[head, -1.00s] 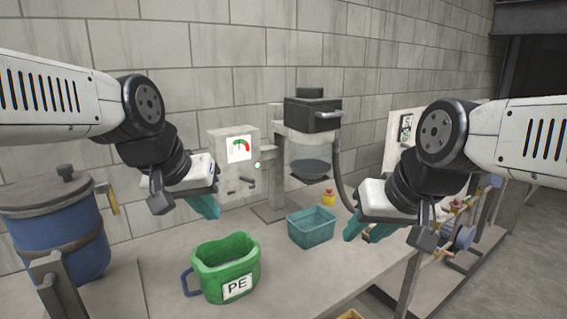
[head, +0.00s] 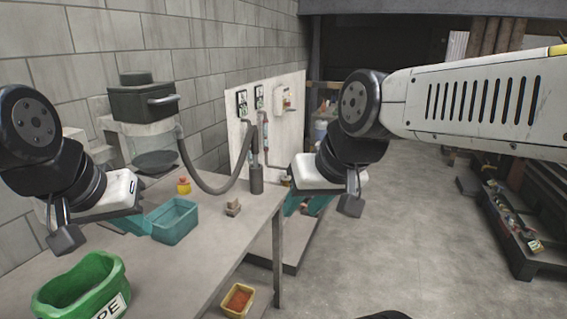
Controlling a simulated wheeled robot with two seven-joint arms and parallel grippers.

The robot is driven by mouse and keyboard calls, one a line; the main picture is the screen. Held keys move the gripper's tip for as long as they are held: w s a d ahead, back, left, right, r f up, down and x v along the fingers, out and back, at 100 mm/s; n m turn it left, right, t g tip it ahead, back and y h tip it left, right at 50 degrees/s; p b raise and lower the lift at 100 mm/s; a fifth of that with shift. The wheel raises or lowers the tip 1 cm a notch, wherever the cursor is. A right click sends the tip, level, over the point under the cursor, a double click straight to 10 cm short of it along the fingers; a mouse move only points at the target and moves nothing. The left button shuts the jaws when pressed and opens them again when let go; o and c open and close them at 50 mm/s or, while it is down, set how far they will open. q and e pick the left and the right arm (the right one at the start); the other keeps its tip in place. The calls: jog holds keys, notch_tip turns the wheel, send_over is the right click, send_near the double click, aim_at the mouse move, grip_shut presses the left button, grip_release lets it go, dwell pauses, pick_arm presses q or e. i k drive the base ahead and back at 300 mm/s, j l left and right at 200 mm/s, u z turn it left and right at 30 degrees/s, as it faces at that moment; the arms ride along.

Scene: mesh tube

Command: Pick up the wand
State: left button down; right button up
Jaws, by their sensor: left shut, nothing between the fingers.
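A dark, slim wand (head: 254,143) appears to stand upright in a grey cylindrical holder (head: 257,181) near the far right end of the table (head: 200,240). A grey hose (head: 212,190) loops from the machine up to the wand's top. My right gripper (head: 305,206) is to the right of the holder, past the table's edge in the picture and nearer to me. Its teal fingers look apart and empty, partly hidden by the gripper body. My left gripper (head: 138,223) is shut and empty, just left of the teal bin, far from the wand.
A dark-topped machine (head: 143,103) stands at the back. The teal bin (head: 173,222), a green PE bucket (head: 82,287), a yellow-red item (head: 184,185) and small blocks (head: 233,207) are on the table. A yellow tray (head: 238,300) is lower down.

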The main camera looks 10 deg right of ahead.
aim_at(254, 144)
jog(key=z, duration=0.25)
jog(key=u, duration=1.6)
jog(key=z, duration=1.6)
jog(key=u, duration=0.3)
jog(key=i+l+u, duration=0.2)
jog(key=u, duration=0.2)
jog(key=i+l+u, duration=0.1)
jog(key=l+u, duration=0.3)
jog(key=i+l+u, duration=0.1)
jog(key=l, duration=0.3)
jog(key=i+l+u, duration=0.1)
jog(key=l, duration=0.3)
jog(key=i+l, duration=0.15)
jog(key=l, duration=0.25)
jog(key=i+l+u, duration=0.15)
jog(key=l, duration=0.3)
jog(key=k, duration=0.05)
